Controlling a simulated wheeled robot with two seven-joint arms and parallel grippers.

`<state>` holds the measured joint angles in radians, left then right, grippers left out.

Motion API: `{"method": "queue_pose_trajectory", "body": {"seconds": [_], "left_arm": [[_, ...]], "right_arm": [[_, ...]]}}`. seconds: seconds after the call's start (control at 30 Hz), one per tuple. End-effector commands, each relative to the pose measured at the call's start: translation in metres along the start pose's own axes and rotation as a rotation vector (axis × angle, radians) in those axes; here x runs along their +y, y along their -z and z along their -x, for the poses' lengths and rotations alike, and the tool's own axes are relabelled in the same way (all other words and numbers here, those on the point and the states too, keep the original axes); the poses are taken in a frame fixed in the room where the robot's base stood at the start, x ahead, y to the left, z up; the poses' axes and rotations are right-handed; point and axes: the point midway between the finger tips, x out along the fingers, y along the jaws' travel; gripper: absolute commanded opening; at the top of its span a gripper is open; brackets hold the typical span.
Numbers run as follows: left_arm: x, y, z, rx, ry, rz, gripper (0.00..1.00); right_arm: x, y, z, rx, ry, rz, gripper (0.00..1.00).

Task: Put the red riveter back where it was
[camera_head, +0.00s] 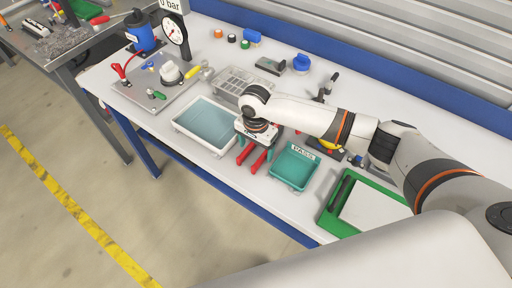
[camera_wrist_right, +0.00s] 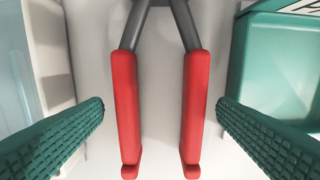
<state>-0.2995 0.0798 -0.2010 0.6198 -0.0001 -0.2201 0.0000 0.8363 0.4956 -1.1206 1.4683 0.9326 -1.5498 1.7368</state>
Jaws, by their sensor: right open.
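The red riveter (camera_head: 259,162) lies on the white bench between a clear bin and a teal tray. In the right wrist view its two red handles (camera_wrist_right: 125,105) are spread slightly apart, with grey metal arms at the top of the picture. Its head is hidden under my right arm in the head view and is out of frame in the wrist view. My right gripper (camera_head: 256,146) is just above it, pointing down. Its two green ribbed fingers (camera_wrist_right: 160,115) are open, one on each side of the handles, with gaps to both. My left gripper does not show.
The clear bin (camera_head: 180,127) stands close on the left, the teal tray (camera_head: 310,183) marked PASS close on the right. A green-framed tray (camera_head: 328,219) lies farther right.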

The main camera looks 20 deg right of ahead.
Motion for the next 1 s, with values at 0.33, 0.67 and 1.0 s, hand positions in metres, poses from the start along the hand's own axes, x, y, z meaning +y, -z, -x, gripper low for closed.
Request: {"method": "queue_pose_trajectory", "body": {"seconds": [0.33, 0.67, 1.0], "left_arm": [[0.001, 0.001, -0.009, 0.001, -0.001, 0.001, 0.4], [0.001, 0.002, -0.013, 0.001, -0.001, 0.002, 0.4], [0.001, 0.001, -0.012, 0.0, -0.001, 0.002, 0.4]], "right_arm": [[0.002, 0.0, 0.069, -0.001, -0.006, 0.001, 0.81], [0.001, 0.0, 0.111, 0.001, -0.002, -0.001, 0.81], [0.0, 0.0, 0.113, 0.001, -0.001, -0.001, 0.81]]}}
